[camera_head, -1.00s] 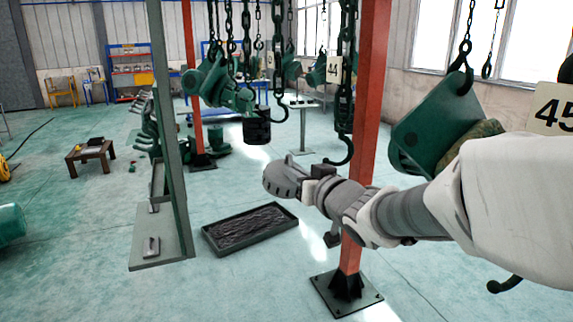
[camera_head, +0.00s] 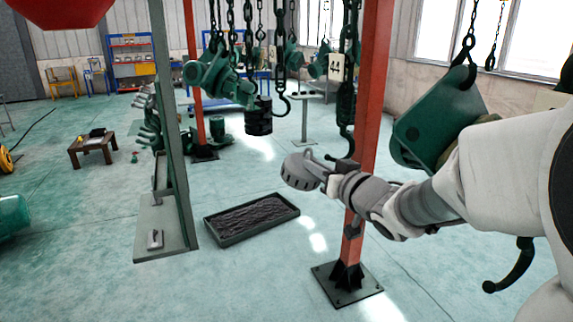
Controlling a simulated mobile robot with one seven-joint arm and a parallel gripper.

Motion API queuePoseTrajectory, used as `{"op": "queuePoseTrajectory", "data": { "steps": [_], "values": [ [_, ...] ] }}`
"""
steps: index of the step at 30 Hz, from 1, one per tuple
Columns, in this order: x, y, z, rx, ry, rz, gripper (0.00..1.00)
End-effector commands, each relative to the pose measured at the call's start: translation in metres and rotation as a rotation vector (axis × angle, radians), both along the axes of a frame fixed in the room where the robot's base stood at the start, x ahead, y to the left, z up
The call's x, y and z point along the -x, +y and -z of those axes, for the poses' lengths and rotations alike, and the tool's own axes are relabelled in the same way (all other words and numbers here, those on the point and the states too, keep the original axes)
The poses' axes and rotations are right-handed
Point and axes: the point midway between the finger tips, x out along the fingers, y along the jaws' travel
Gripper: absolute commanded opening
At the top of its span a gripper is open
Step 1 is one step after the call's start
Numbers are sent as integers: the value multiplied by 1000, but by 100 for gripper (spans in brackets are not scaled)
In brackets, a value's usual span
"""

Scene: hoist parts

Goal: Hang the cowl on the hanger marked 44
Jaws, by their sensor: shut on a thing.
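The cowl (camera_head: 299,170) is a grey, round piece with slots along its rim. My gripper (camera_head: 325,177) is shut on its right side and holds it in the air, well above the floor. The tag marked 44 (camera_head: 337,67) is on a dark chain hanger (camera_head: 347,110) in front of the orange post. I cannot tell whether the hook touches the cowl.
The orange post (camera_head: 361,200) stands close behind my gripper. Another hook (camera_head: 284,105) hangs to the left. A green part (camera_head: 428,125) hangs at right, near my arm. A dark tray (camera_head: 251,232) lies on the floor below. A red object (camera_head: 62,10) shows at top left.

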Motion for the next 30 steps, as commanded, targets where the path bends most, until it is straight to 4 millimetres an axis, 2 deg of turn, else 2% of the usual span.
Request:
{"op": "queuePoseTrajectory", "data": {
  "steps": [30],
  "values": [
    [-15, -48, 9, -48, 5, -11, 0]
  ]
}}
